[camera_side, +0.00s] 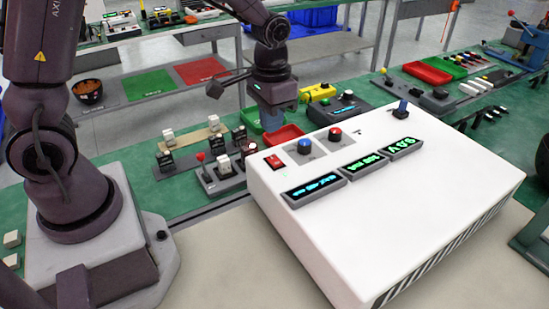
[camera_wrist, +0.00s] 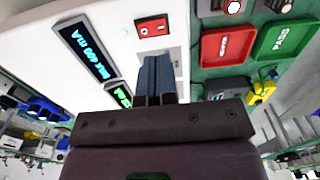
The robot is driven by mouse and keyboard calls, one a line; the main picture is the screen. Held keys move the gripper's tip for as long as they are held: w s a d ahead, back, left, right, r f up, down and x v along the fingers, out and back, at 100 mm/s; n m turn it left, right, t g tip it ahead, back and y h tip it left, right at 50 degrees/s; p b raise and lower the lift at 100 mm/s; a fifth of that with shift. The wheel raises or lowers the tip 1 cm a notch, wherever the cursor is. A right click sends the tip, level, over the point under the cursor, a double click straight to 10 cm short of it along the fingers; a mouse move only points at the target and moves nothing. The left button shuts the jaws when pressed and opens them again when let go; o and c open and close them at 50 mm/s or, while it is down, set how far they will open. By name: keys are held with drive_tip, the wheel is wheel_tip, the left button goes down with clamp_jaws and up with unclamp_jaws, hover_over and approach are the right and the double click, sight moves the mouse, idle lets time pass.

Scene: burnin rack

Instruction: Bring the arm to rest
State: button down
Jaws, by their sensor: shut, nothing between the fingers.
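My gripper (camera_side: 271,119) hangs pointing down just behind the far left corner of the white power unit (camera_side: 430,210) in the side view. Its fingers (camera_wrist: 157,78) are together with nothing between them in the wrist view. In the wrist view the red switch (camera_wrist: 152,27) is just beyond the fingertips. I cannot tell the exact height of the fingertips.
A small red tray (camera_wrist: 228,43) and a green PASS tray (camera_wrist: 287,39) lie beside the unit. A socket board with a red-tipped lever (camera_side: 201,157) stands left of it.

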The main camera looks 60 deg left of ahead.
drive_tip(key=s+d+r+t, duration=0.1)
drive_tip(key=s+r+t, duration=0.4)
drive_tip(key=s+r, duration=1)
drive_tip(key=shift+s+r+t, duration=0.3)
drive_tip(key=shift+s, duration=0.15)
